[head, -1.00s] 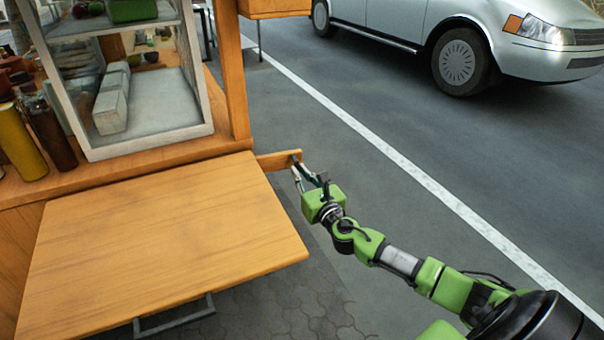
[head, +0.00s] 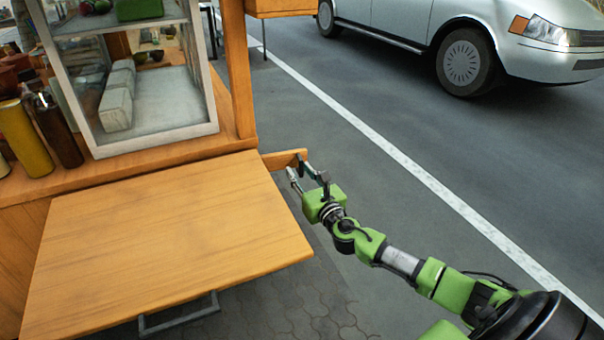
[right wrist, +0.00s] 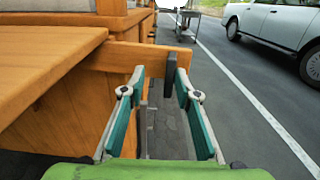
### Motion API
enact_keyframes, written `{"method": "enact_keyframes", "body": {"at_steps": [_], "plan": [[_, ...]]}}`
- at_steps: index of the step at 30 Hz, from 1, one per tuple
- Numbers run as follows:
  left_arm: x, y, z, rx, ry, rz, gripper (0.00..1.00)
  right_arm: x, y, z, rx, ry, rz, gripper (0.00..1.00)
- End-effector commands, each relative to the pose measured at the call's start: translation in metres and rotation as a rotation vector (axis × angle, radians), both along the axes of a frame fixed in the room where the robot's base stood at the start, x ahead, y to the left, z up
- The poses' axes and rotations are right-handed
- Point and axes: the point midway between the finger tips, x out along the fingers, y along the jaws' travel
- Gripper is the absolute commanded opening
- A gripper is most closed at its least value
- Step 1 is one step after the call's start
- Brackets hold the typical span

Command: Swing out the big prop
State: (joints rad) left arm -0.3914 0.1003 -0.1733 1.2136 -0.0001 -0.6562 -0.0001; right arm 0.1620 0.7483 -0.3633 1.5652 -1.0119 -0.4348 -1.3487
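The big prop looks to be the wooden bar (head: 280,159) that sticks out from the cart's side, just right of the fold-out board. It also shows in the right wrist view (right wrist: 123,60), with a dark upright handle (right wrist: 170,72) near its outer end. My right gripper (head: 300,170) is at the bar's outer end. In the right wrist view my gripper (right wrist: 160,75) has its fingers apart, with the handle between them, nearer the right finger. A gap shows between the left finger and the handle. Contact cannot be told. My left gripper is not in view.
The fold-out wooden board (head: 165,240) juts from the cart left of my right gripper, with a metal bracket (head: 180,315) below. A glass case (head: 150,90) and bottles (head: 25,138) stand on the cart. A silver car (head: 470,40) is at the upper right. Open road lies to the right.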

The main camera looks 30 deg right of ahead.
Motion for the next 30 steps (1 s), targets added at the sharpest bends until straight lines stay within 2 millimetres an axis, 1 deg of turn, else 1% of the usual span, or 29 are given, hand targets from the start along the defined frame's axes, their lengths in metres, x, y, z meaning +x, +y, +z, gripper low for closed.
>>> {"method": "enact_keyframes", "body": {"at_steps": [11,14,19,30], "plan": [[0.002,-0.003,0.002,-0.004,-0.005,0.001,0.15,-0.002,0.003,0.001,0.001,0.0,0.006,0.26],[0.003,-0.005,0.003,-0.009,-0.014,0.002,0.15,-0.008,0.004,0.0,0.001,0.002,0.005,0.26],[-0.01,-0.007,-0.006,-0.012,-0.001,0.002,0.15,-0.019,0.007,0.001,-0.001,0.001,0.004,0.26],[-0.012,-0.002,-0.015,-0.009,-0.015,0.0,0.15,-0.044,0.014,0.001,0.0,0.001,0.001,0.26]]}}
